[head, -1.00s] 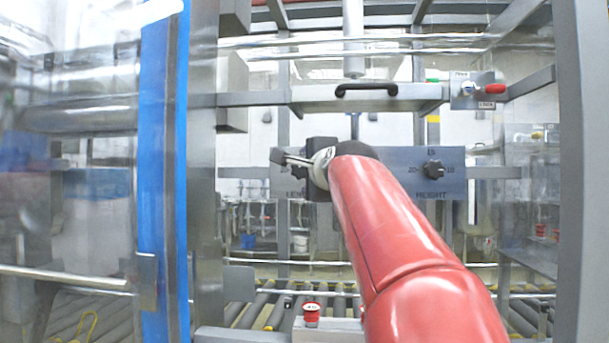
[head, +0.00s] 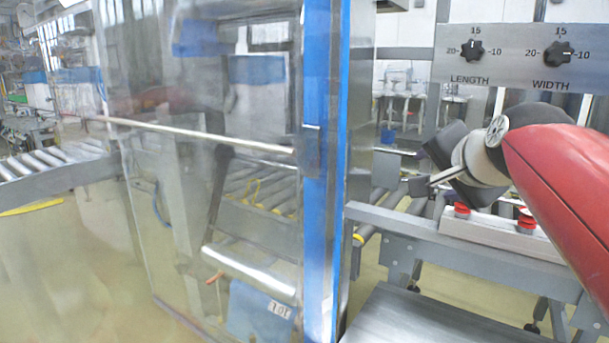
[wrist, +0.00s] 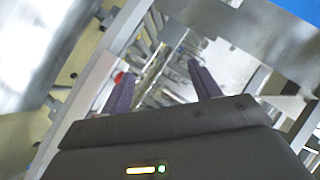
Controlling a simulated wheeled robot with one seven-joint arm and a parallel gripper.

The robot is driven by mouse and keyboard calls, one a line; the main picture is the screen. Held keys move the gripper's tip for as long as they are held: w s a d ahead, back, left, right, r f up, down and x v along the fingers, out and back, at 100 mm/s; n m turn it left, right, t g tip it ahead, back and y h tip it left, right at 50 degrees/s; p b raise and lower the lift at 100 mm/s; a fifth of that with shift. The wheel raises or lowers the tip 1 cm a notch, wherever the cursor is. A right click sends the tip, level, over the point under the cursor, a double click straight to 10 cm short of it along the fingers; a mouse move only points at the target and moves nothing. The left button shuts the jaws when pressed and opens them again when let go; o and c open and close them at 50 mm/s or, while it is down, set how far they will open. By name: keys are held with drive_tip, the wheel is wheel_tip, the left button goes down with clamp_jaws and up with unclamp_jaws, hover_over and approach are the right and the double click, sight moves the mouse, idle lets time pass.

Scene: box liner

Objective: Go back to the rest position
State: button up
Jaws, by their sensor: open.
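My gripper (head: 425,182) is at the end of my red arm, at the right of the head view. It is in front of the machine frame, below the knob panel (head: 520,57) and just above and left of the red buttons. In the wrist view its two dark fingers (wrist: 157,85) are spread apart with nothing between them. The gripper is open and empty.
A clear door with a blue-edged post (head: 318,180) stands left of my arm. Red buttons (head: 462,210) sit on a grey rail below my gripper. A grey surface (head: 420,315) lies at the bottom. A roller conveyor (head: 50,165) is at the far left.

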drive_tip(key=s+a+f+n+g, duration=0.3)
drive_tip(key=s+f+n, duration=0.2)
drive_tip(key=s+f, duration=0.4)
drive_tip(key=s+a+f+n+g, duration=0.3)
drive_tip(key=s+f+n, duration=0.3)
drive_tip(key=f, duration=1.1)
drive_tip(key=s, duration=0.4)
drive_tip(key=shift+a+f+g, duration=0.2)
drive_tip(key=shift+a+g, duration=0.2)
drive_tip(key=shift+s, duration=0.1)
